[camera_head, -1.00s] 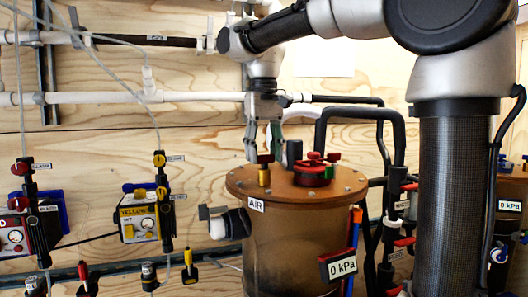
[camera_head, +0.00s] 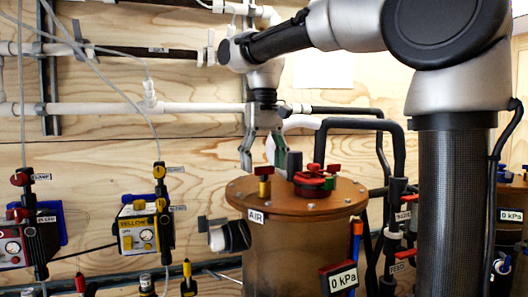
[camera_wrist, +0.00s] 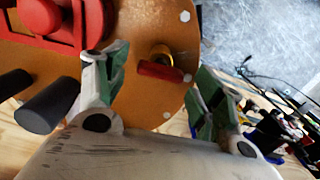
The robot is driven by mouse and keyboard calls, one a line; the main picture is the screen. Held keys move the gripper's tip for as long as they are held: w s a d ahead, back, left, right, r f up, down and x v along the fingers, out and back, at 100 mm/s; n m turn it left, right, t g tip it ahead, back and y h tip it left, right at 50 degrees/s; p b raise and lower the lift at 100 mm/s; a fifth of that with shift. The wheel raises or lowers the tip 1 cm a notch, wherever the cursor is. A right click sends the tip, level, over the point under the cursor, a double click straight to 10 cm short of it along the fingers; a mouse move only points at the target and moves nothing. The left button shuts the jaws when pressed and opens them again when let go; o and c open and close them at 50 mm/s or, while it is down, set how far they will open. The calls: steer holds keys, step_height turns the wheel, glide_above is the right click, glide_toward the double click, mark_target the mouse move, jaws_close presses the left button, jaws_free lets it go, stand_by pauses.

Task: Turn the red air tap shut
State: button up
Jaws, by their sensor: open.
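The red air tap (camera_head: 264,170) is a small red handle on a brass stem, at the left of the brown vessel's lid (camera_head: 240,190), above a label reading AIR (camera_head: 256,216). In the wrist view the red handle (camera_wrist: 160,71) lies crosswise on the round brass stem, near the lid's edge. My gripper (camera_head: 263,155) points down over the tap with its two fingers spread. In the wrist view the tap appears between the open fingers of my gripper (camera_wrist: 160,65), nearer the right one. I see no contact; the exact height gap is unclear.
A larger red fitting (camera_head: 313,180) and a dark upright post (camera_head: 294,163) stand on the lid close to the tap. Black hoses (camera_head: 360,124) arch behind. Yellow (camera_head: 137,230) and red units hang at left.

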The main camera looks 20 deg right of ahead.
step_height(320, 180, up, 12)
stand_by(0.4)
steer(key=shift+f, duration=0.15)
